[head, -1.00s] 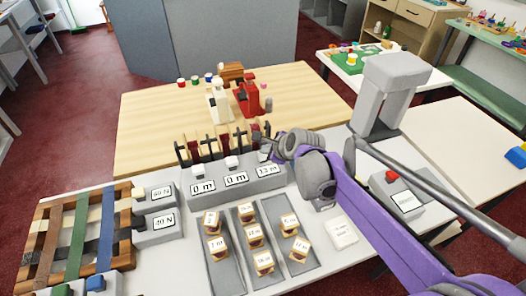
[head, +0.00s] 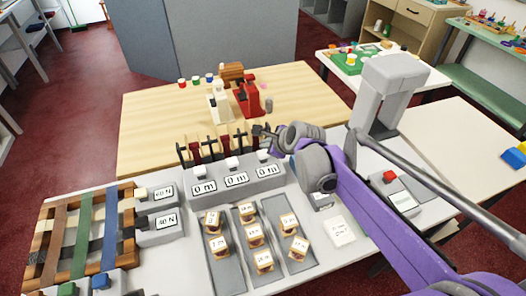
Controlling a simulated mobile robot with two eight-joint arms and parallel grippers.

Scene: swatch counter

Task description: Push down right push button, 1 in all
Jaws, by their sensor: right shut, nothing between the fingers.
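A grey box (head: 236,184) on the white counter carries three displays, each reading "0 m", with a white push button above each. The right push button (head: 263,155) is in plain view and stands up from the box. The middle button (head: 232,162) and left button (head: 200,173) also stand up. My right gripper (head: 258,130) is shut and empty. In the picture it appears just above the right button, apart from it. My left gripper is not in view.
Dark upright levers (head: 212,150) stand behind the box. Several labelled blocks (head: 255,238) lie on grey strips in front. A red button (head: 390,176) sits on a separate box at right, beside a grey stand (head: 380,95). Coloured straps (head: 80,232) lie at left.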

